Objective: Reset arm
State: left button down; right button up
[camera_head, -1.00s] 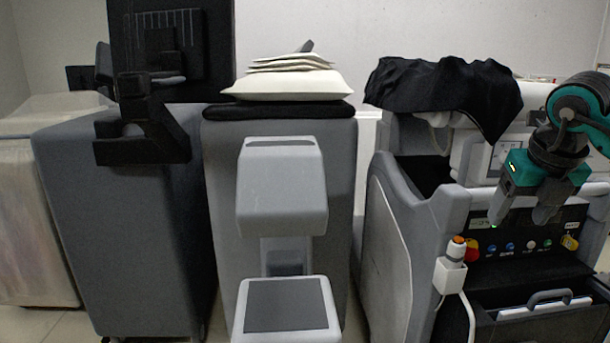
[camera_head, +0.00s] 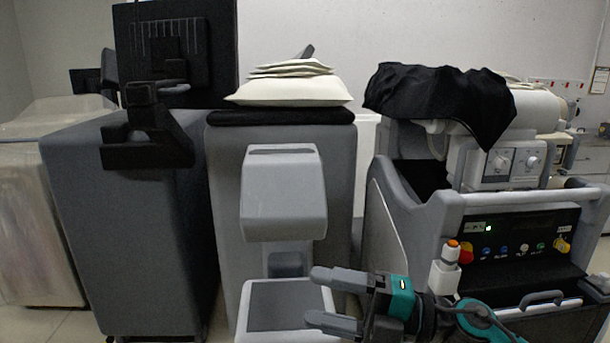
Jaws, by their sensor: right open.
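My right gripper (camera_head: 325,299) shows at the bottom centre-right of the head view. Its two grey fingers point left and stand apart, with nothing between them. Its teal wrist and arm come in from the lower right, in front of the grey machine cart. The fingers overlap the right part of the dark pad (camera_head: 288,304) on the grey stand in the picture; I cannot tell whether they touch it. My left gripper is not in view.
A grey machine cart (camera_head: 385,235) with a black cloth (camera_head: 440,98) and a control panel (camera_head: 525,232) stands at right. A covered cart with white pillows (camera_head: 290,90) stands in the middle. Another grey cart (camera_head: 130,240) bears a black monitor (camera_head: 205,50) at left.

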jog(key=d+f+m+t+h+p, duration=0.1)
jog(key=d+f+m+t+h, duration=0.45)
jog(key=m, duration=0.55)
jog(key=d+f+m+t+h, duration=0.3)
jog(key=f+m+t+h, duration=0.25)
jog(key=m+t, duration=0.4)
jog(key=s+d+f+m+g+h, duration=0.3)
jog(key=s+f+m+g, duration=0.1)
jog(key=f, duration=0.4)
jog(key=s+d+f+m+g+h+p, duration=0.1)
jog(key=s+d+f+m+g+h, duration=0.1)
jog(key=s+f+m, duration=0.3)
jog(key=s+d+f+g, duration=0.1)
jog(key=s+f, duration=0.3)
jog(key=shift+s+m+g+h, duration=0.3)
jog(key=shift+m+g+h, duration=0.05)
jog(key=shift+g+h, duration=0.05)
jog(key=shift+c, duration=0.3)
